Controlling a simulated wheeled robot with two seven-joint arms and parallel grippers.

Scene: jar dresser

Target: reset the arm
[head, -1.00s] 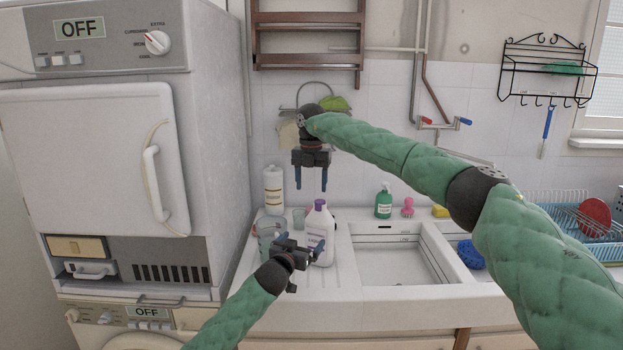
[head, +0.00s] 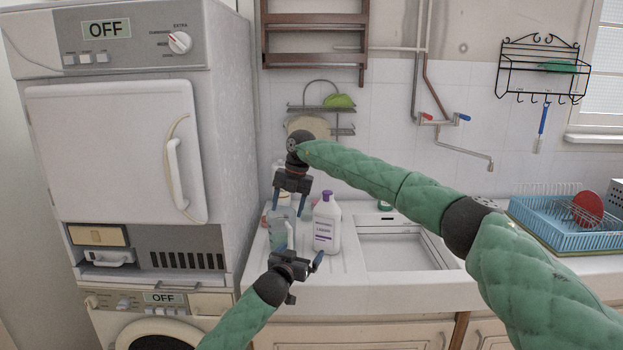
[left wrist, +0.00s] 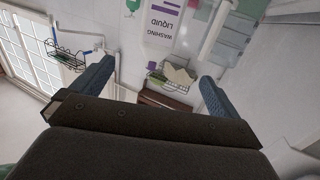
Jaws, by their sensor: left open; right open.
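My left gripper (head: 303,250) is open and empty, low in front of the counter by the drainboard; its fingers also show in the left wrist view (left wrist: 157,78). My right gripper (head: 289,203) is open and points down over the left end of the counter, in front of the wall rack. Its arm crosses the view from the right. A white bottle with a purple cap (head: 327,226) stands upright beyond my left gripper, apart from its fingers.
A dryer (head: 110,150) stands on a washing machine (head: 165,315) at the left. A blue dish rack (head: 550,225) with a red plate is far right. Wooden shelves (head: 312,18) hang above.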

